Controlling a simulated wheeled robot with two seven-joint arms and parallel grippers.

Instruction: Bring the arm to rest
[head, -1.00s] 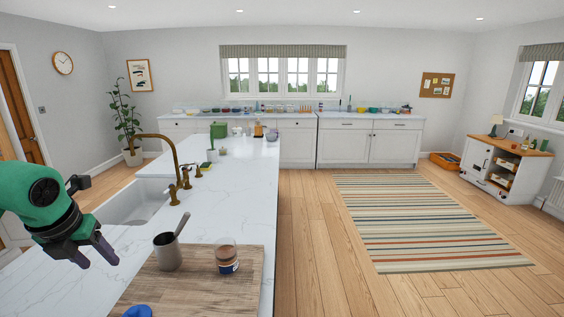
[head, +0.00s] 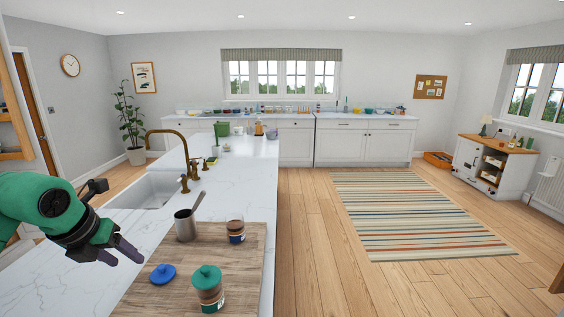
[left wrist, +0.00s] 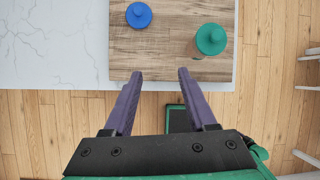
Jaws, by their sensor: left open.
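My left gripper (head: 122,252) is open and empty in the head view, above the white counter to the left of the wooden board. In the left wrist view its two purple fingers (left wrist: 155,75) are spread apart with nothing between them. They point toward the near edge of the wooden board (left wrist: 160,68). My right gripper does not show in either view.
On the board (head: 245,262) are a blue lid (head: 163,274), a green-lidded jar (head: 209,290), an open jar (head: 236,231) and a metal cup (head: 185,226) with a utensil. A brass tap (head: 185,160) rises beside the sink (head: 150,190).

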